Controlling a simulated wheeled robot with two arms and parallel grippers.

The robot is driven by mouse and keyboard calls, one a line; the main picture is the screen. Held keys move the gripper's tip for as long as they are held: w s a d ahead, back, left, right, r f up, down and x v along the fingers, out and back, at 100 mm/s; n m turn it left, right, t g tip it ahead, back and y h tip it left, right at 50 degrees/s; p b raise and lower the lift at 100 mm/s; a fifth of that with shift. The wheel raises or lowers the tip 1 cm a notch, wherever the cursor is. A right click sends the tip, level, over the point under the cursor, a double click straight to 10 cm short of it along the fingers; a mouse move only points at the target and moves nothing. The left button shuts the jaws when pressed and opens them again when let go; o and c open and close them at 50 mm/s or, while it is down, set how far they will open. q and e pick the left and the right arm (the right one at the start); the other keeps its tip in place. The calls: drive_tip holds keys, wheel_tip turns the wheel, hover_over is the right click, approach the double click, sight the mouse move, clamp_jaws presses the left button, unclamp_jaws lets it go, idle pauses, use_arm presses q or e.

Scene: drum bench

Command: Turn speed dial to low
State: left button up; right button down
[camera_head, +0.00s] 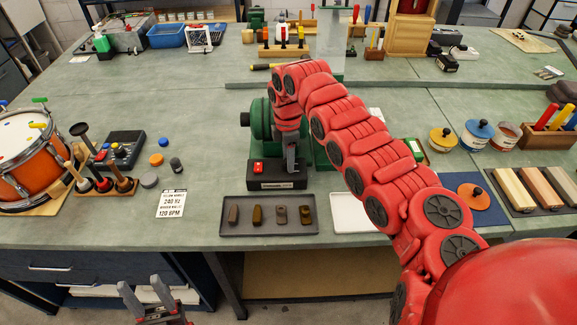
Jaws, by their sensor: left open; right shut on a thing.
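A green bench machine (262,120) stands mid-bench on a dark base (275,184) with a red switch (258,168) at its front left and a pale label strip. My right gripper (291,168) points down at the right of this base, beside the red switch, and is shut. The thing between its fingers is hidden; from its place it looks to be the speed dial, whose setting I cannot read. My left gripper (147,293) is open and empty, low in front of the bench, away from the machine.
A dark tray (268,229) with several small pieces lies in front of the machine. A white card (171,204) and coloured caps are left of it. An orange drum (27,160) and a tool stand (107,188) are further left. My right arm covers the bench to the right.

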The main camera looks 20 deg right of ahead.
drive_tip(key=shift+w+n+b, duration=0.1)
drive_tip(key=shift+n+b, duration=1.25)
drive_tip(key=shift+n, duration=0.45)
drive_tip(key=shift+r, duration=0.1)
drive_tip(key=shift+c, duration=2.2)
unclamp_jaws()
